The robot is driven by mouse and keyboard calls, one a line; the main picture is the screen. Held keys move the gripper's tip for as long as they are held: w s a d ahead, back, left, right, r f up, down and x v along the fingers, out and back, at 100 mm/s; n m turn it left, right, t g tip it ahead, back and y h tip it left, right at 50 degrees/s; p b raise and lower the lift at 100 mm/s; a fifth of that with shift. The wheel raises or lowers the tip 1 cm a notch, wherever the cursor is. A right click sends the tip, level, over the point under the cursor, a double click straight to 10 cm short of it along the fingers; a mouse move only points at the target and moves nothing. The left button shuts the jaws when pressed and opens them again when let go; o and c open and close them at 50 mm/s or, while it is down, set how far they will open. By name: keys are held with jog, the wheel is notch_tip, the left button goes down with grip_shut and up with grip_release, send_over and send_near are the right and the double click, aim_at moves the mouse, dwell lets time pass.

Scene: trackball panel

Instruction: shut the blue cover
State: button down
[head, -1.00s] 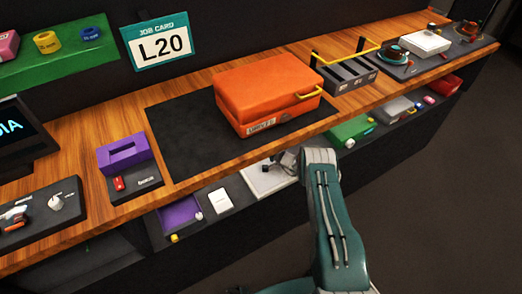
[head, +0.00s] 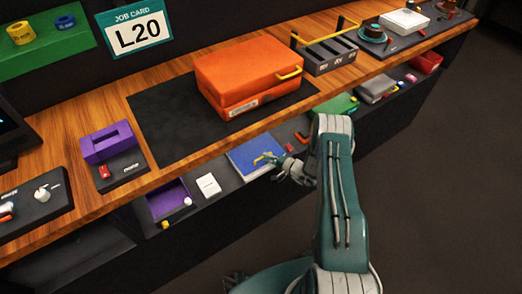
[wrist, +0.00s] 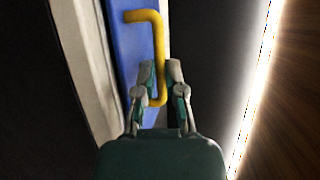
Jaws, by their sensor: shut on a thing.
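The blue cover (head: 245,159) is on the lower shelf below the worktop, its blue face showing in the head view. Its yellow handle (head: 263,158) is on the right part of that face. My gripper (head: 281,163) is at the handle. In the wrist view the blue cover (wrist: 130,40) is a narrow strip beside a pale frame. The yellow handle (wrist: 157,38) passes between the fingers of my gripper (wrist: 161,72), which is shut on it. I cannot tell whether the cover lies fully flat.
The worktop edge (head: 215,140) overhangs just behind the cover. An orange case (head: 235,70) stands on the worktop. A purple bin (head: 167,200) and white card (head: 208,185) are left of the cover; a green box (head: 338,105) is right. Dark floor lies in front.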

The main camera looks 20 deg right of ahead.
jog(key=shift+s+f, duration=0.3)
jog(key=shift+s, duration=0.4)
jog(key=c, duration=1)
grip_release()
jog(key=shift+d+r, duration=0.1)
jog(key=shift+d, duration=0.15)
jog(key=v, duration=1.1)
jog(key=shift+s+d, duration=0.2)
jog(key=shift+s, duration=0.15)
